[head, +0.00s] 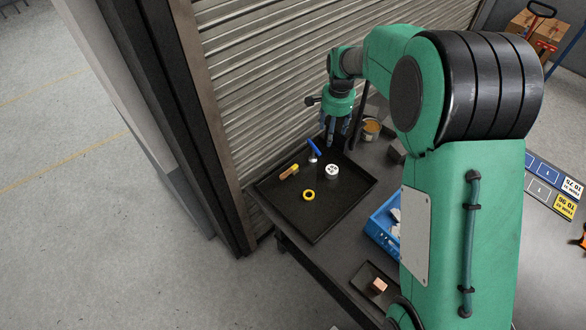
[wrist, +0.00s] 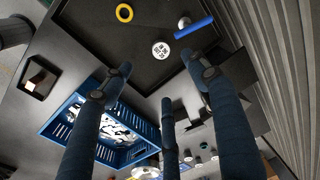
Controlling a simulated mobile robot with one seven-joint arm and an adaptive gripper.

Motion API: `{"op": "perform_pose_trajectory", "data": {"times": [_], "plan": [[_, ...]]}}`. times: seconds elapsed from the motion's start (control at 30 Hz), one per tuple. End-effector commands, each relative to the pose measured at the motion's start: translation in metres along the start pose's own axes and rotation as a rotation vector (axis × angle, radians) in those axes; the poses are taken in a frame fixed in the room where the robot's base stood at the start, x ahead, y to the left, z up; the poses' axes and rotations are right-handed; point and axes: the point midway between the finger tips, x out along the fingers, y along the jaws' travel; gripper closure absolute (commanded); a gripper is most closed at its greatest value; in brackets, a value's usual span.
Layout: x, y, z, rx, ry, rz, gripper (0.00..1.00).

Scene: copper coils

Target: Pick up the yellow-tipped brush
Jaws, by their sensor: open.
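A small yellow item with a darker end, apparently the yellow-tipped brush (head: 289,172), lies on the left part of the black tray (head: 330,222) in the head view. It does not show in the wrist view. My gripper (head: 335,138) is above the tray's far edge, behind and to the right of the brush and apart from it. In the wrist view its blue fingers (wrist: 157,66) are spread, with nothing between them.
The tray also holds a blue-handled tool (head: 314,148), a white round piece (head: 331,170) and a yellow ring (head: 308,195). A blue crate (wrist: 57,124) and a small tray with a copper block (head: 379,285) stand nearby. A ribbed shutter (head: 265,75) rises close behind.

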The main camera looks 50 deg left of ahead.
Motion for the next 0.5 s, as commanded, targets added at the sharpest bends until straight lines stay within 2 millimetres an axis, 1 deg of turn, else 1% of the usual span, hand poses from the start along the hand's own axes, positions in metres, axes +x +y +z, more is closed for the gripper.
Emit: {"op": "perform_pose_trajectory", "data": {"times": [0.03, 0.2, 0.3, 0.4, 0.5], "plan": [[0.015, -0.015, 0.009, -0.004, -0.008, 0.007, 0.41], [0.061, -0.055, 0.037, -0.006, -0.026, 0.026, 0.41], [0.085, -0.074, 0.053, -0.006, -0.034, 0.036, 0.41], [0.103, -0.089, 0.066, -0.006, -0.04, 0.043, 0.41], [0.116, -0.097, 0.075, -0.005, -0.043, 0.048, 0.41]]}}
